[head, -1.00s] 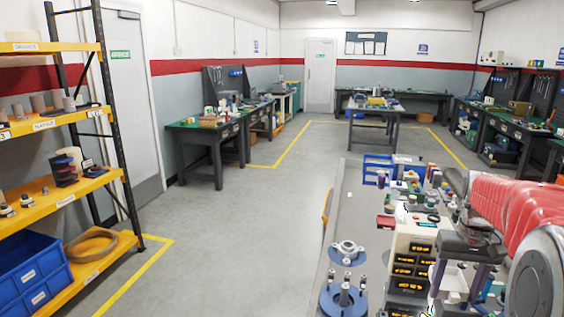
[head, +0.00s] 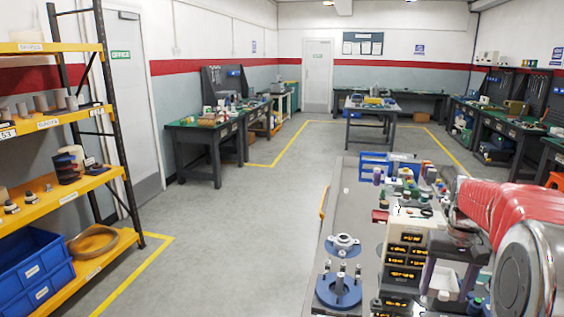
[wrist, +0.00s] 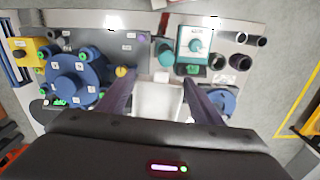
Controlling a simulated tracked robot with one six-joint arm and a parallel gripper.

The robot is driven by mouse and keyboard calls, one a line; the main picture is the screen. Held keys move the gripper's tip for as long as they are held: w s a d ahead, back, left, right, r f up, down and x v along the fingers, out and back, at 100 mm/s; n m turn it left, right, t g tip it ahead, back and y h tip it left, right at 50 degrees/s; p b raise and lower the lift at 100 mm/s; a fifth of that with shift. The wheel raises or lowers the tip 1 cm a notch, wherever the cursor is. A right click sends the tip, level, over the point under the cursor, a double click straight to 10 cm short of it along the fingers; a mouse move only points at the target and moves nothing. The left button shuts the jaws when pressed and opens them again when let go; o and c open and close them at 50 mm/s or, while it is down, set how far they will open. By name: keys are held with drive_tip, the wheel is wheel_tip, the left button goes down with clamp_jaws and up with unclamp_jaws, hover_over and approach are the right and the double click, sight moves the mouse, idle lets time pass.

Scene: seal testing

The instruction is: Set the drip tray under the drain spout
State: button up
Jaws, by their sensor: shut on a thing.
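My gripper (wrist: 160,92) has two dark purple fingers, one on each side of a white drip tray (wrist: 158,102), and is shut on it. In the head view my gripper (head: 443,284) is at the lower right over the workbench, with the white tray (head: 443,278) showing pale between its fingers. In the wrist view, a blue round flange (wrist: 75,82) with bolts stands left of the tray, and a teal unit (wrist: 195,42) stands beyond it to the right. I cannot make out the drain spout for certain. My gripper hides the tray's near side.
The grey workbench (head: 350,205) is crowded on its right. A beige instrument box (head: 405,248) with lit displays stands left of my gripper. A blue fixture (head: 338,290) and a metal flange (head: 342,244) stand further left. A blue rack (head: 375,163) is at the back. Floor to the left is clear.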

drive_tip(key=w+a+f+n, duration=0.2)
drive_tip(key=a+f, duration=0.4)
drive_tip(key=a, duration=0.6)
drive_tip(key=w+a+f+n, duration=0.1)
drive_tip(key=w+a+f, duration=0.2)
drive_tip(key=a, duration=0.9)
wheel_tip(320, 180, down, 3)
drive_tip(key=shift+w+f+n, duration=0.15)
drive_tip(key=shift+f+n, duration=0.05)
drive_tip(key=shift+n, duration=0.2)
drive_tip(key=shift+d, duration=0.1)
